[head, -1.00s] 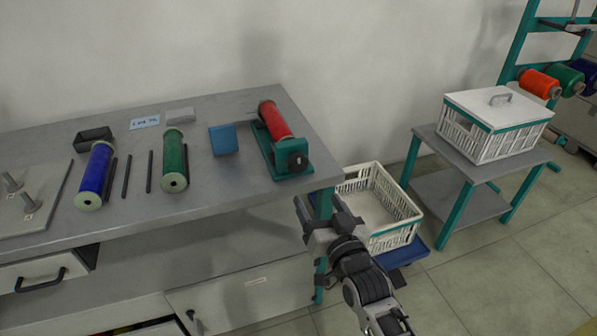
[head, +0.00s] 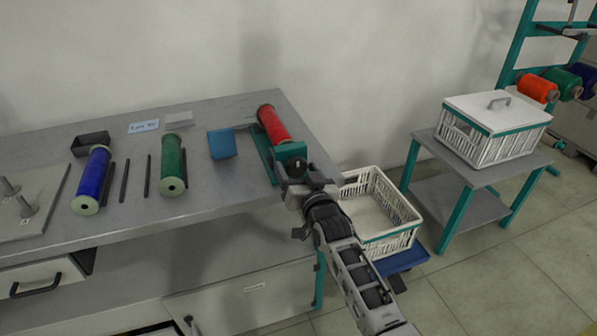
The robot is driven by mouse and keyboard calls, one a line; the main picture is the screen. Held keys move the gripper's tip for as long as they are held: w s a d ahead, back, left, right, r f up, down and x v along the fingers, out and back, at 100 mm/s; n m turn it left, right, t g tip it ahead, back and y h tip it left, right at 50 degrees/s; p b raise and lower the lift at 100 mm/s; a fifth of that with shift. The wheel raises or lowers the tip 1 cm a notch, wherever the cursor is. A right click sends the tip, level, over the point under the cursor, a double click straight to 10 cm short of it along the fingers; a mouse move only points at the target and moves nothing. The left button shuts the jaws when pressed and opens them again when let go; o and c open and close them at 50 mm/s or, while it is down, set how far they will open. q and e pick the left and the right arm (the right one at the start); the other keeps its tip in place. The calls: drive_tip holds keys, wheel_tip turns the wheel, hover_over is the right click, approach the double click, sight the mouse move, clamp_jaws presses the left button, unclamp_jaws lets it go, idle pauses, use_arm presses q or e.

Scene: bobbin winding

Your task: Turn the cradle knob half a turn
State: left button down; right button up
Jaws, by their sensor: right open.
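The teal cradle (head: 261,152) stands near the right end of the grey workbench and holds a red bobbin (head: 272,125). The black cradle knob (head: 297,164) is on the cradle's front end block, partly hidden by my right gripper. My right gripper (head: 298,177) is open at the front of the knob, its fingers close around or beside it; I cannot tell whether they touch it. My left gripper is not in view.
A blue bobbin (head: 94,178), a green bobbin (head: 173,165), dark rods and a blue block (head: 222,144) lie on the workbench (head: 225,196). A white crate (head: 410,213) stands below the bench's right end. A lidded crate (head: 495,115) sits on a side table.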

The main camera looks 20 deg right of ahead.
drive_tip(key=c, duration=1)
